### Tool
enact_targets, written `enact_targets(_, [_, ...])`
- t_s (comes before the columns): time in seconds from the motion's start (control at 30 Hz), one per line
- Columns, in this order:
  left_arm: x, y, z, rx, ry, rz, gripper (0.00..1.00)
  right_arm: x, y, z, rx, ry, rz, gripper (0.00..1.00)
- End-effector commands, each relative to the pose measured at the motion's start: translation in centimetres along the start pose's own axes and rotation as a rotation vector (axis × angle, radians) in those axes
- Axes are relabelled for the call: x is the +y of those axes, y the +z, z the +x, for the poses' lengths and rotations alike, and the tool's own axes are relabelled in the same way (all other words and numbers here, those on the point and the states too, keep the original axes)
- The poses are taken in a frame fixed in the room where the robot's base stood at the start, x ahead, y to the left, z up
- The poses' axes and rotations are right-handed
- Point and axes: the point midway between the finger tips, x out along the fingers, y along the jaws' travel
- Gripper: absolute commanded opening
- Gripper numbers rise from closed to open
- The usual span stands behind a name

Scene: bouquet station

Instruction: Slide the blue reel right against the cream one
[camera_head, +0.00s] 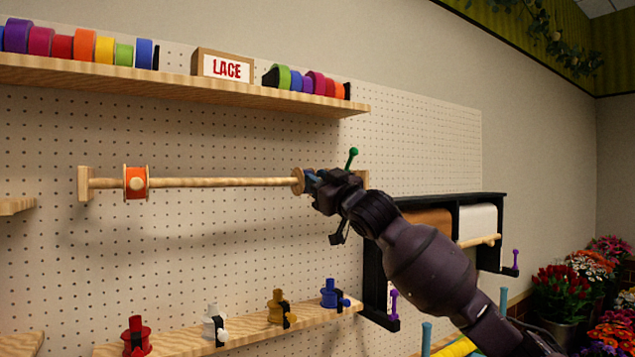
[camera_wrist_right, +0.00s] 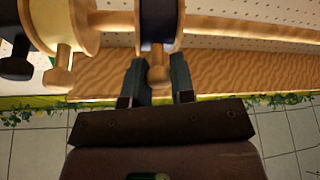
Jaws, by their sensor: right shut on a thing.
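The blue reel (camera_wrist_right: 158,22), dark with pale wooden flanges and a knob, is on the wooden rod (camera_head: 220,182). My right gripper (camera_head: 312,182) is at the rod's right part and hides most of that reel in the head view. In the right wrist view its fingers (camera_wrist_right: 158,82) are shut on the blue reel's knob. The cream reel (camera_wrist_right: 60,25), with its own wooden knob, sits to the left of the blue one in that view, with a gap between their flanges. The cream reel is hidden behind my right gripper in the head view. My left gripper is not in view.
An orange reel (camera_head: 136,183) sits near the rod's left end, with bare rod between it and my gripper. A shelf of ribbon rolls with a LACE sign (camera_head: 227,68) is above. A lower shelf (camera_head: 250,328) carries several small coloured spools.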

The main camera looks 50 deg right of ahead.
Motion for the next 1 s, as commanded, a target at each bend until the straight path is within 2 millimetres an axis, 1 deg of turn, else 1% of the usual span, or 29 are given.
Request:
enact_targets(0.03, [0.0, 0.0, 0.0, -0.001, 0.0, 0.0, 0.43, 0.1, -0.1, 0.0, 0.002, 0.002, -0.001, 0.0])
enact_targets(0.07, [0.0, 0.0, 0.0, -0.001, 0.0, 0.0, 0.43, 0.1, -0.1, 0.0, 0.002, 0.002, -0.002, 0.25])
enact_targets(0.2, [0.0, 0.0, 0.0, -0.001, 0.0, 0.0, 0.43, 0.1, -0.1, 0.0, 0.002, 0.002, -0.002, 0.46])
enact_targets(0.23, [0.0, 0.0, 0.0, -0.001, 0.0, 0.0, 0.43, 0.1, -0.2, 0.0, 0.003, 0.002, -0.002, 0.49])
enact_targets(0.5, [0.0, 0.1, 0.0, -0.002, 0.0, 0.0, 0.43, 0.0, -0.1, 0.0, 0.001, 0.001, -0.002, 0.49])
enact_targets(0.63, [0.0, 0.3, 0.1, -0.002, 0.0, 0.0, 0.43, 0.0, 0.0, -0.6, 0.001, 0.0, -0.002, 0.49])
enact_targets(0.77, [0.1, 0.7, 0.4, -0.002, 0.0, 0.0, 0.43, -0.1, 0.2, -2.1, 0.0, 0.0, -0.003, 0.49])
enact_targets(1.0, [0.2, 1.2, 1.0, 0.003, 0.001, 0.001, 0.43, -0.1, 0.2, -5.9, 0.001, 0.0, -0.004, 0.49])
